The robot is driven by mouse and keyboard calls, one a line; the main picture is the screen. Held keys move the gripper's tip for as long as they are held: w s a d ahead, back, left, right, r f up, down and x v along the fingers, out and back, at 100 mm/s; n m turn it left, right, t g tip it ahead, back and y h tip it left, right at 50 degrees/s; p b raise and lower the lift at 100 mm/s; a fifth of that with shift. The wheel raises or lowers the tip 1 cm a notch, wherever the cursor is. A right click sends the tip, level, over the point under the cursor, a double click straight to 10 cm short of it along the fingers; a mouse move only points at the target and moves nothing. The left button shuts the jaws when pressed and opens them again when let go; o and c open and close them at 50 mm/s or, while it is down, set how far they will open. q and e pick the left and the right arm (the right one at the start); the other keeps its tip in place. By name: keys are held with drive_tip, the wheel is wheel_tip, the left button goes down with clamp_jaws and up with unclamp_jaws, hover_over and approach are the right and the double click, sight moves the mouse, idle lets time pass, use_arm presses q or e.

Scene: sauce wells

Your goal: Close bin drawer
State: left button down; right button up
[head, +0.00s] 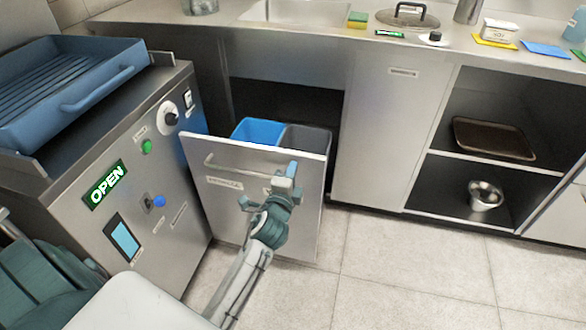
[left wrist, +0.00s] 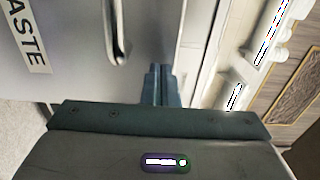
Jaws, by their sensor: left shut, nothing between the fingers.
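The bin drawer (head: 303,225) stands pulled out from under the steel counter, its pale front panel facing me. A blue bin (head: 258,130) and a grey bin (head: 306,139) show behind the panel. A bar handle (head: 225,166) runs along the panel's upper part; it also shows in the left wrist view (left wrist: 115,35). My left gripper (head: 286,178) is in front of the panel's right half, right of the label. Its fingers (left wrist: 157,82) are shut and empty in the left wrist view, close to the panel. Contact cannot be told. My right gripper is out of view.
A steel machine (head: 145,210) with an OPEN sign and a blue rack stands close on the drawer's left. A closed cabinet panel (head: 375,130) and open shelves with a brown tray (head: 493,138) and steel pot (head: 485,196) are right. Tiled floor is clear.

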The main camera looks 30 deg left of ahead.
use_arm(q)
drive_tip(key=shift+w+a, duration=0.1)
drive_tip(key=shift+w, duration=0.45)
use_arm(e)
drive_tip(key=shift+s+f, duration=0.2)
